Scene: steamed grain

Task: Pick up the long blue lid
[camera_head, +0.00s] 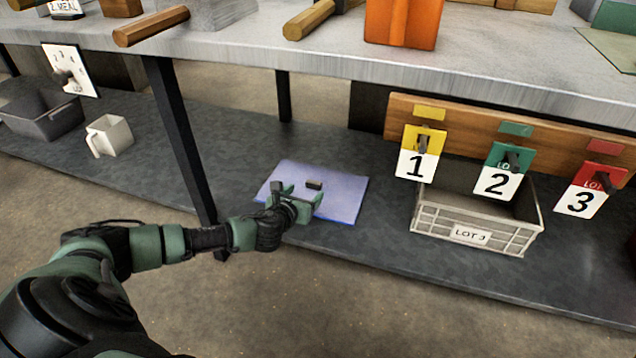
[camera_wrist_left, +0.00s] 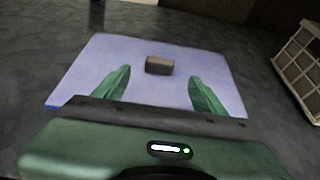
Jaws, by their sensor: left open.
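The long blue lid (camera_head: 343,195) lies flat on the dark lower shelf, a pale blue-violet panel with a small dark block-shaped handle (camera_head: 314,184) near its middle. My left gripper (camera_head: 296,193) is over the lid's near left part, with its fingers pointing toward the handle. In the left wrist view the lid (camera_wrist_left: 110,55) fills the middle, and the handle (camera_wrist_left: 159,65) sits just beyond and between the two green fingertips (camera_wrist_left: 158,78). The left gripper is open and empty. My right gripper is not in view.
A table leg (camera_head: 181,140) stands close behind my left arm. The upper counter (camera_head: 330,55) overhangs the shelf. A white jug (camera_head: 110,136) and dark bin (camera_head: 42,113) stand left.

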